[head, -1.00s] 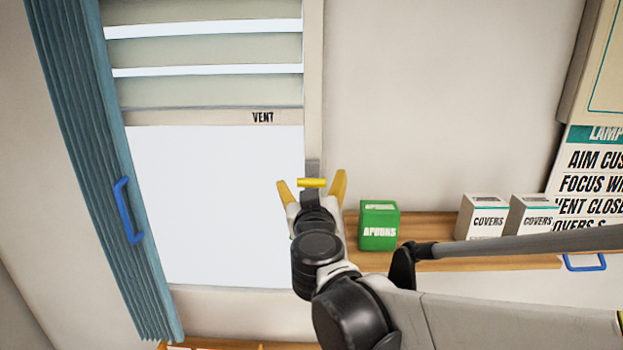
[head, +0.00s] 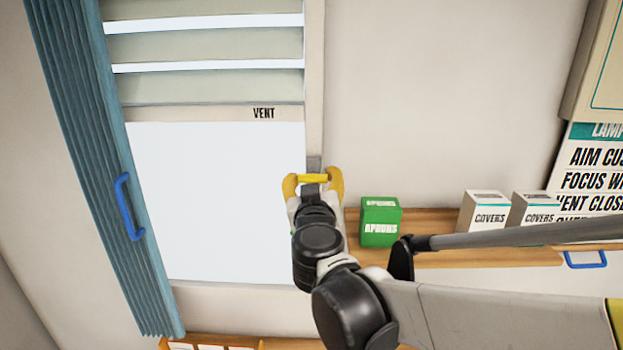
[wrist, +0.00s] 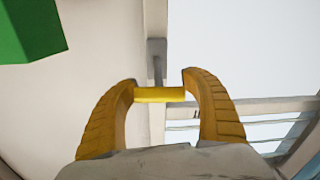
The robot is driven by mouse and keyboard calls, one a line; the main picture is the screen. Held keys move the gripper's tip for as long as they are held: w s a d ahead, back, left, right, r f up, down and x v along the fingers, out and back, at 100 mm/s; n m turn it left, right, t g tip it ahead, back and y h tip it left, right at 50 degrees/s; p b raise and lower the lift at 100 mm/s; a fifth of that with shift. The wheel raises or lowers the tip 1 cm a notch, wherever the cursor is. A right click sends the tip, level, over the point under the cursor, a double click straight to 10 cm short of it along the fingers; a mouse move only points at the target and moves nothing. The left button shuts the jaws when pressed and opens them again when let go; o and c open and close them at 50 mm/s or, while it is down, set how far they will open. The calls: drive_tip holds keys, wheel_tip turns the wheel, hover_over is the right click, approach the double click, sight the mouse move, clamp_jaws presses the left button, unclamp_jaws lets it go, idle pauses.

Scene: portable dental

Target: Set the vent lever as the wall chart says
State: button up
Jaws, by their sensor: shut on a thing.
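The vent lever is a yellow bar (head: 313,179) on a grey stem at the right side of the window frame. It also shows in the wrist view (wrist: 160,95), with the grey stem (wrist: 156,60) behind it. My gripper (head: 313,182) is shut on the bar, one yellow finger at each end; it also shows in the wrist view (wrist: 160,97). The vent (head: 205,85) above the window has slats with bright gaps between them. The wall chart (head: 592,175) at the far right is cut off; it reads "LAMP", "AIM CUS", "FOCUS WI" and "VENT CLOSE". Its bottom line is partly hidden.
A green aprons box (head: 380,222) and two covers boxes (head: 483,212) stand on a wooden shelf (head: 450,217) right of my gripper. A teal curtain (head: 105,180) with a blue handle hangs at the left. My forearm spans the lower right.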

drive_tip(key=shift+w+r+b, duration=0.45)
drive_tip(key=shift+w+r, duration=1)
drive_tip(key=shift+r, duration=0.3)
clamp_jaws()
